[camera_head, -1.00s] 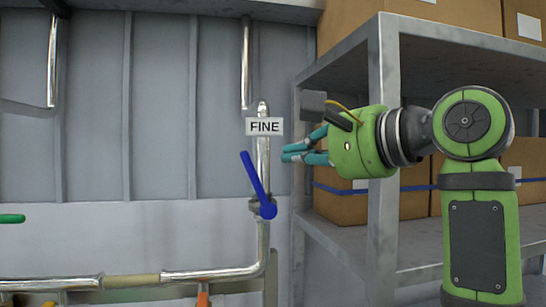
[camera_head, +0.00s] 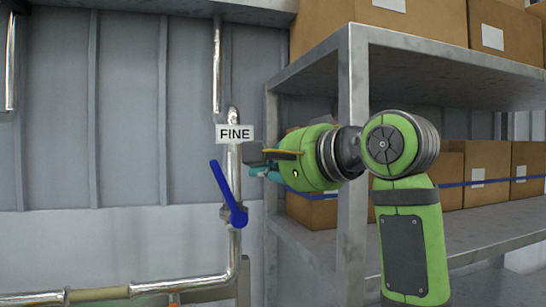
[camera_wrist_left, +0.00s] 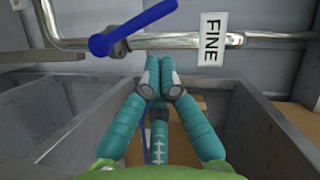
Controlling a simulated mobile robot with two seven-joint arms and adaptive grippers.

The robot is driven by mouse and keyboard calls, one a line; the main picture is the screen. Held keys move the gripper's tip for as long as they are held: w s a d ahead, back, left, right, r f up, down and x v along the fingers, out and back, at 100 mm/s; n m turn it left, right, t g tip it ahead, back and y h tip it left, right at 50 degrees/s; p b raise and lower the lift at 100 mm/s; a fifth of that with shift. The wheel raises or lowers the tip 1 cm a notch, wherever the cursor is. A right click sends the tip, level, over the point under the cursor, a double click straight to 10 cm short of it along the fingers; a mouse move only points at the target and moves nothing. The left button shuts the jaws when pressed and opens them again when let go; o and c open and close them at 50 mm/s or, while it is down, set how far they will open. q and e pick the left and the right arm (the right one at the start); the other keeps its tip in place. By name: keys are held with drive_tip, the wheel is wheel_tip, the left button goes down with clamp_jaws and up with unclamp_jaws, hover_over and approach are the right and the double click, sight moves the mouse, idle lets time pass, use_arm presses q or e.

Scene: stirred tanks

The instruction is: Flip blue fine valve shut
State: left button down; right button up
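The blue fine valve lever (camera_head: 226,188) sits on a shiny vertical pipe. It points up and to the left, tilted off the pipe line. A FINE label (camera_head: 235,134) is above it. My left gripper (camera_head: 258,171) is just right of the pipe, a little above the lever's pivot. Its teal fingers are drawn together and empty. In the left wrist view the fingertips (camera_wrist_left: 158,62) meet below the pipe, with the blue lever (camera_wrist_left: 135,27) up and to the left, apart from them. My right gripper is not in view.
A metal shelf post (camera_head: 353,170) stands behind my left arm, with cardboard boxes (camera_head: 420,20) on the shelves. A horizontal pipe (camera_head: 180,286) runs low at left. The grey wall (camera_head: 150,130) left of the lever is clear.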

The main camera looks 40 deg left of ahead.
sight(225, 189)
use_arm(q)
drive_tip(key=a, duration=0.1)
drive_tip(key=a+p, duration=0.1)
drive_tip(key=a, duration=0.1)
drive_tip(key=a+f+p, duration=0.1)
drive_tip(key=a, duration=0.1)
drive_tip(key=shift+w+a, duration=0.15)
drive_tip(key=shift+a, duration=0.1)
